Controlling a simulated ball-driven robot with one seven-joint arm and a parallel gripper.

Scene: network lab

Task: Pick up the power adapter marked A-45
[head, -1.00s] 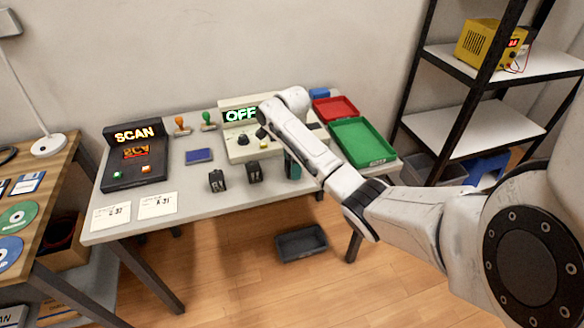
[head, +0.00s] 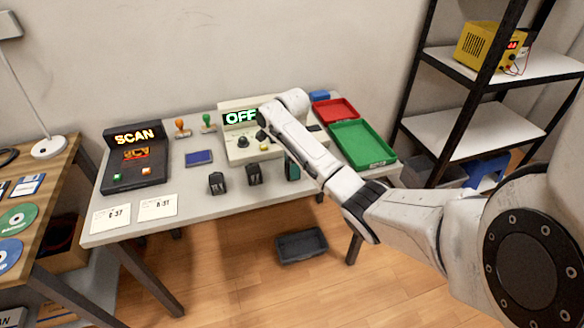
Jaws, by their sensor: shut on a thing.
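Two small black adapters stand near the front edge of the grey table: one at the left (head: 217,182) and one in the middle (head: 254,174). A third dark block with a teal face (head: 292,169) stands to their right, partly covered by my forearm. The markings on all three are too small to read, so I cannot tell which is A-45. My arm reaches in from the right, over the right part of the table. My gripper and whatever it may hold are hidden behind my forearm and wrist.
A scan unit (head: 136,160) and two white cards (head: 110,217) (head: 158,207) are on the left. A control box reading OFF (head: 236,150) is behind the adapters. Red (head: 335,110) and green trays (head: 362,146) are at the right. A shelf (head: 492,125) stands beyond.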

